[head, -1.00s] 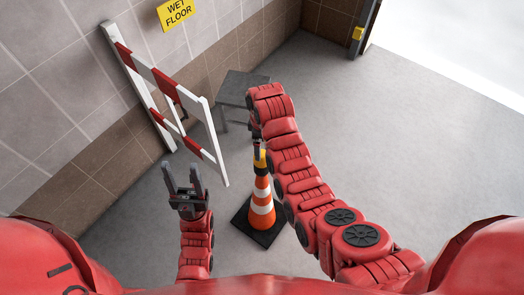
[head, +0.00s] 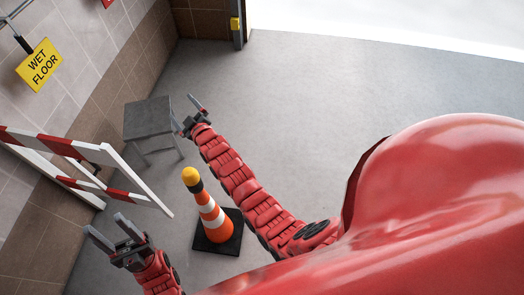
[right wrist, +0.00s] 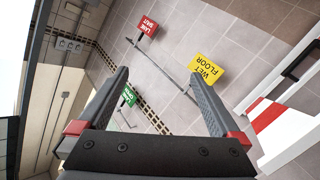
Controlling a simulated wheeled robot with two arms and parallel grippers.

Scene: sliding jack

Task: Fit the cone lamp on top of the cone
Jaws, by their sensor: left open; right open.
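The orange and white striped cone (head: 213,218) stands upright on its black square base in the head view. The yellow cone lamp (head: 190,175), with a dark collar, sits upright on the cone's tip. My right gripper (head: 184,110) is open and empty, apart from the lamp, beyond it and near the grey stool. In the right wrist view my right gripper (right wrist: 159,74) has its fingers spread with nothing between them. My left gripper (head: 105,224) is open and empty, left of the cone and touching nothing.
A grey stool (head: 149,118) stands by the wall, close to my right gripper. A red and white barrier (head: 85,152) stands left of the cone. A yellow wet floor sign (head: 39,66) is on the tiled wall. Open floor lies beyond my right arm.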

